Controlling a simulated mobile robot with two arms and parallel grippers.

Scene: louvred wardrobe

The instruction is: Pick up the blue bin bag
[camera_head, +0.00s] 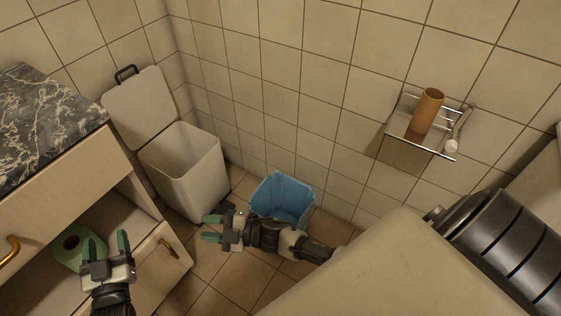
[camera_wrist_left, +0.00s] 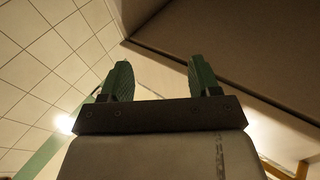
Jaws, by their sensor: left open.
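The blue bin bag (camera_head: 283,192) is on the tiled floor by the back wall, open at the top. Its lower front is hidden behind my right gripper and arm. My right gripper (camera_head: 205,228) points left, its green fingers apart and empty, in front and to the left of the bag. My left gripper (camera_head: 104,241) is open and empty at the cabinet on the left, well away from the bag. In the left wrist view its green fingers (camera_wrist_left: 158,66) stand wide apart with nothing between them.
A white bin (camera_head: 187,170) with its lid (camera_head: 140,103) raised stands left of the bag. A cabinet with a marble top (camera_head: 45,125) holds a green roll (camera_head: 68,256) near my left gripper. A wall shelf (camera_head: 401,128) carries a brown tube (camera_head: 427,110). A pale surface (camera_head: 390,270) fills the lower right.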

